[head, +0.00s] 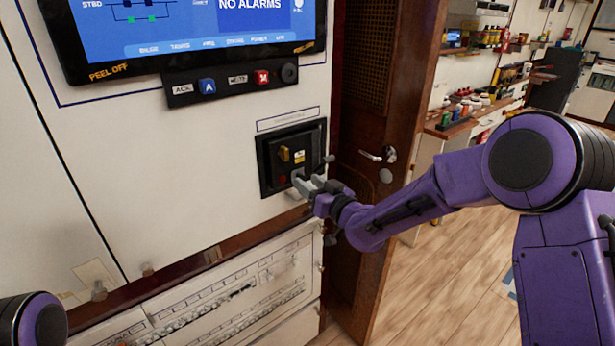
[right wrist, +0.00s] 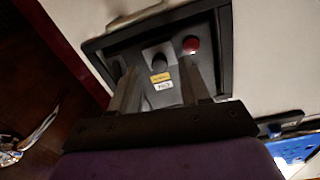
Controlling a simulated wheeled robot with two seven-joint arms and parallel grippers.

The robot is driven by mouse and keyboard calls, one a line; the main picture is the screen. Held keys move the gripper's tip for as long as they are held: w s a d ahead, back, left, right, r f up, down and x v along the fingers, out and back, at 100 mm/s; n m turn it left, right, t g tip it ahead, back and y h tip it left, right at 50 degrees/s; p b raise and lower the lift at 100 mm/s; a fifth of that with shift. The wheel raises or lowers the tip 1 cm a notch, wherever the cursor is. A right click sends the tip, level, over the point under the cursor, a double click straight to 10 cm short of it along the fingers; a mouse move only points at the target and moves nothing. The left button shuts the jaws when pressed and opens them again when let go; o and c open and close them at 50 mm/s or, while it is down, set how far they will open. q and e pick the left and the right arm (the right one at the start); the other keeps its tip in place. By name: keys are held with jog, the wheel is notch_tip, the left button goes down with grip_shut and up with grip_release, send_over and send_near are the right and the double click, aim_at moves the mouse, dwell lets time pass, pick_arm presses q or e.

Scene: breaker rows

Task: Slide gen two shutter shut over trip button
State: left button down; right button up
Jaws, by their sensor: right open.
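A black recessed breaker panel (head: 264,165) is set in the white wall, and it also fills the top of the right wrist view (right wrist: 95,48). It holds a red button (right wrist: 190,45), a dark round knob (right wrist: 153,60) and a yellow-and-white label (right wrist: 161,79). In the head view a yellow handle (head: 284,154) shows on it, with the red button (head: 282,180) below. My right gripper (head: 302,184) is open at the panel's lower part, its fingers on either side of the label in the wrist view. I cannot make out the shutter clearly, or whether the fingers touch anything.
A screen (head: 180,20) and a small button strip (head: 232,84) are on the wall above. A brown door (head: 385,75) stands right of the panel. A white lower panel (head: 225,295) is below. A cluttered workbench (head: 465,118) is behind, with open wooden floor before it.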

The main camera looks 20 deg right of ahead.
jog(key=shift+w+a, duration=0.2)
jog(key=shift+w, duration=0.5)
grip_shut()
jog(key=a, duration=0.1)
jog(key=s+a, duration=0.1)
jog(key=a, duration=0.2)
jog(key=shift+s+a, duration=0.25)
jog(key=shift+s, duration=0.1)
jog(key=shift+d+f, duration=0.1)
grip_release()
jog(key=shift+a, duration=0.2)
